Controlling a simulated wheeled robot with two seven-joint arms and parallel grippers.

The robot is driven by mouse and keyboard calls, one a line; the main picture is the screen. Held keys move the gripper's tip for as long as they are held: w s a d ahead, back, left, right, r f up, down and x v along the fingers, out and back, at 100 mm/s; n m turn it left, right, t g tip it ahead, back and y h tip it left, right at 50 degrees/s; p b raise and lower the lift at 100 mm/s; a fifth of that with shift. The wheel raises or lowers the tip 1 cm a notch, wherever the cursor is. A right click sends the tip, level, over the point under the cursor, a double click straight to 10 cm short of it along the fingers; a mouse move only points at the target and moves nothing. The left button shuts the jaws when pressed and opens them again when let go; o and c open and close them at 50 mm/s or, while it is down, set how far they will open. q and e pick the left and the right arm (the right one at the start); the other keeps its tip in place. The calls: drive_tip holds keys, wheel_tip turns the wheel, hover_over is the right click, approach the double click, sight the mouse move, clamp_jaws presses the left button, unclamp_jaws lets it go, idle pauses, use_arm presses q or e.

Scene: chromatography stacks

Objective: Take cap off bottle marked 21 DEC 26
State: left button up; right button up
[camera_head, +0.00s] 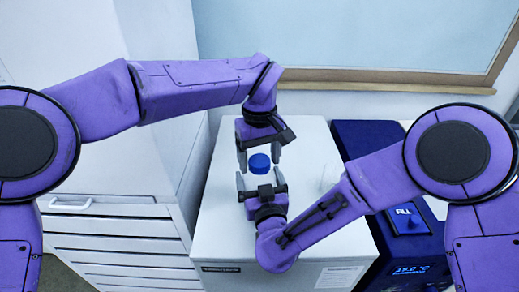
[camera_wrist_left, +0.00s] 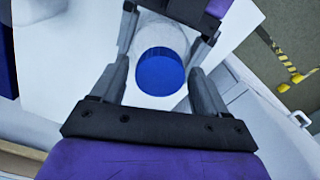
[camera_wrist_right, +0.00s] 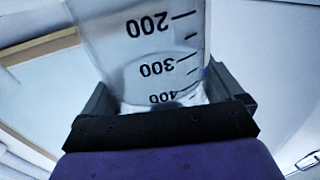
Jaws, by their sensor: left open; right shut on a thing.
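A bottle with a blue screw cap (camera_head: 259,163) is held above the white cabinet top. The cap also shows in the left wrist view (camera_wrist_left: 160,72), on the bottle. The clear bottle body (camera_wrist_right: 150,45) fills the right wrist view, with marks 200, 300 and 400 appearing upside down. My right gripper (camera_head: 261,186) is shut on the bottle body, below the cap. My left gripper (camera_head: 262,148) is open, its fingers at either side of the cap with gaps showing in its wrist view. No date label can be read.
The white cabinet top (camera_head: 225,225) is mostly clear below the grippers. A faint clear vessel (camera_head: 330,176) stands to the right. A dark blue device (camera_head: 408,222) with lit displays is farther right. White drawers (camera_head: 125,245) stand at left; a framed board (camera_head: 350,35) is behind.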

use_arm(q)
drive_tip(key=c, duration=1.1)
drive_tip(key=n, duration=0.5)
drive_tip(key=shift+n, duration=0.3)
drive_tip(key=n, duration=1.4)
drive_tip(key=shift+r+n, duration=0.1)
drive_tip(key=shift+n, duration=0.3)
drive_tip(key=n, duration=3.3)
drive_tip(key=shift+r+n, duration=0.1)
drive_tip(key=shift+n, duration=0.2)
